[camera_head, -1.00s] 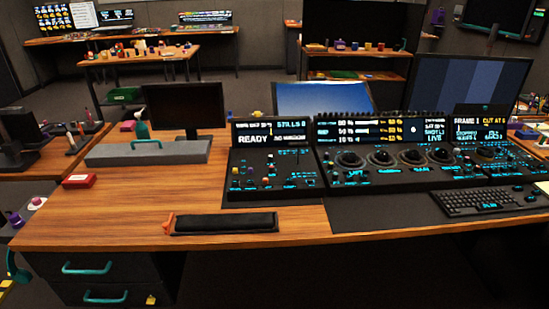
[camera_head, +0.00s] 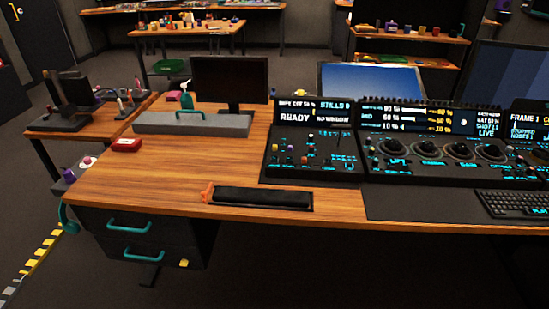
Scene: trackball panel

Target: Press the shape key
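The trackball panel (camera_head: 440,172) stands on the right part of the wooden desk. It has a row of several dark trackballs with glowing cyan labels under small displays. A smaller panel (camera_head: 312,160) adjoins it on the left, with small knobs, buttons and a screen reading READY. Key labels are too small to read, so I cannot tell which key is the shape key. Neither of my grippers shows in the head view.
The desk (camera_head: 190,180) has free room at its left and middle. A black wrist rest (camera_head: 262,197) lies at the front edge. A keyboard (camera_head: 515,204) is at the right.

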